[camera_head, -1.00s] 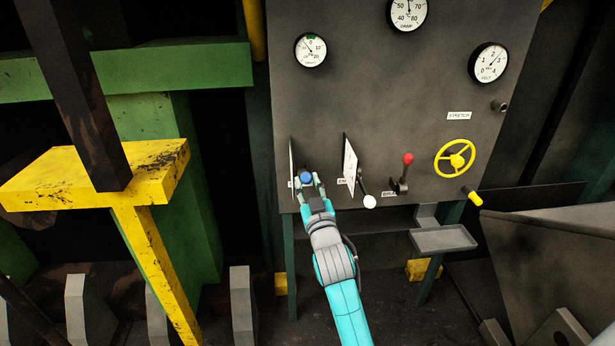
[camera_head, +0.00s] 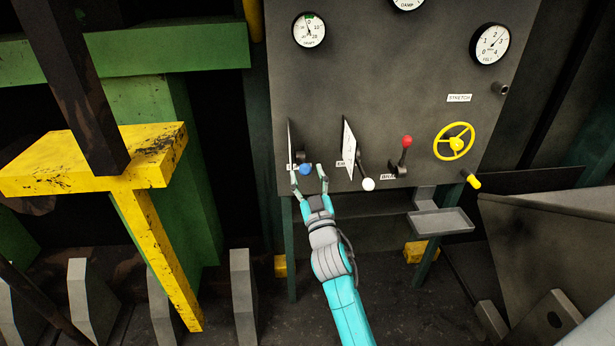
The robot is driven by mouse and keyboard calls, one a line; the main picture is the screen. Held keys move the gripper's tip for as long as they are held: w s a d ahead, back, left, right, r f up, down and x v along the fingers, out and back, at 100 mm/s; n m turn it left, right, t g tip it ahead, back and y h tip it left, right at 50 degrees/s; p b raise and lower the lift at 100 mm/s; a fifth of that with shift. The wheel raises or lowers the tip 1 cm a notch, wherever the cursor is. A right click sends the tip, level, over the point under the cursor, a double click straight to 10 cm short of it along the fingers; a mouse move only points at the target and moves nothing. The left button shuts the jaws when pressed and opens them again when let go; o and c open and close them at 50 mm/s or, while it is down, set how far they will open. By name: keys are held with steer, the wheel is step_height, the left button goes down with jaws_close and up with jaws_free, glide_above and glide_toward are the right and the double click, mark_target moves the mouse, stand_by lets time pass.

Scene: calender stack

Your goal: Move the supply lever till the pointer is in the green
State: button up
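The blue-knobbed lever (camera_head: 306,169) is at the lower left of the grey panel, beside a thin upright plate. Its label is mostly hidden, so I cannot read whether it says supply. My gripper (camera_head: 309,181) is open just in front of the blue knob, one finger to each side and spread clear of it. The left dial (camera_head: 309,30) has a small green band at its top. Its thin pointer stands close to upright, near the green; I cannot tell for sure whether it is inside the band.
To the right are a white-knobbed lever (camera_head: 368,184) behind a second plate (camera_head: 348,150), a red-knobbed lever (camera_head: 406,142) and a yellow handwheel (camera_head: 455,142). A grey tray (camera_head: 441,221) juts out below. A yellow post (camera_head: 150,250) stands at the left.

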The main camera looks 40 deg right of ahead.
steer(key=v, duration=1.2)
stand_by(0.3)
stand_by(0.5)
